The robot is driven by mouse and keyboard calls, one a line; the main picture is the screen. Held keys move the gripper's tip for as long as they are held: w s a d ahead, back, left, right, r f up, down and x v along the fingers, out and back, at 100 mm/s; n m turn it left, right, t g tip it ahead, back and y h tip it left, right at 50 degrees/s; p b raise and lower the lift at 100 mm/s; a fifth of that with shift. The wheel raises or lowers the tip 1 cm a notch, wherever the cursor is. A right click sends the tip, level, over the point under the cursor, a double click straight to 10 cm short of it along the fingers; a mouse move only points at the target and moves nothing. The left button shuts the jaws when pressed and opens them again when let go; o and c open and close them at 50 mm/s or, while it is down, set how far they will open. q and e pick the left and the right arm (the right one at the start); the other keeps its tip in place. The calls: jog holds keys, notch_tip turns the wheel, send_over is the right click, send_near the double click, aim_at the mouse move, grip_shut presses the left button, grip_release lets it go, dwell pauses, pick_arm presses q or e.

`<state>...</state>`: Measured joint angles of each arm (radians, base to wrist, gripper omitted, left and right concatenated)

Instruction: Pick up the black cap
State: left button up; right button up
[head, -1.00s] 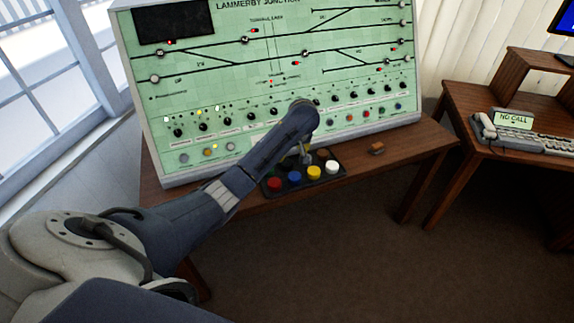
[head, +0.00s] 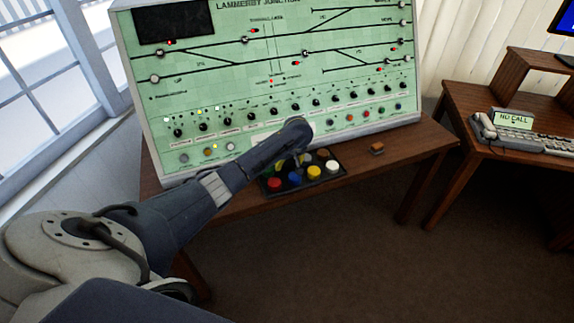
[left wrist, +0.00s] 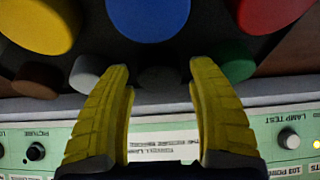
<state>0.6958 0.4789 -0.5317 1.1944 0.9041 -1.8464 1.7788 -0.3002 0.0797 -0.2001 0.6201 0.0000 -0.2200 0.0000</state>
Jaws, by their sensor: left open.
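The black cap (left wrist: 160,78) is a dark round top in the tray's back row in the left wrist view, between a grey cap (left wrist: 88,74) and a green cap (left wrist: 236,68). My left gripper (left wrist: 158,70) has yellow fingers, open and apart, with their tips on either side of the black cap. I cannot tell how far above it they are. In the head view my left gripper (head: 298,160) is over the back of the dark tray (head: 341,176), and my arm hides the black cap there.
The tray's front row has red (head: 275,184), blue (head: 294,179), yellow (head: 314,172) and white (head: 331,167) caps. A brown cap (left wrist: 35,80) is in the back row. The green control panel (head: 350,75) stands close behind.

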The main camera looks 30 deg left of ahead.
pick_arm(q)
jog(key=shift+w+a+f, duration=0.1)
jog(key=shift+a+f, duration=0.1)
jog(key=shift+f, duration=0.3)
jog(key=c, duration=0.8)
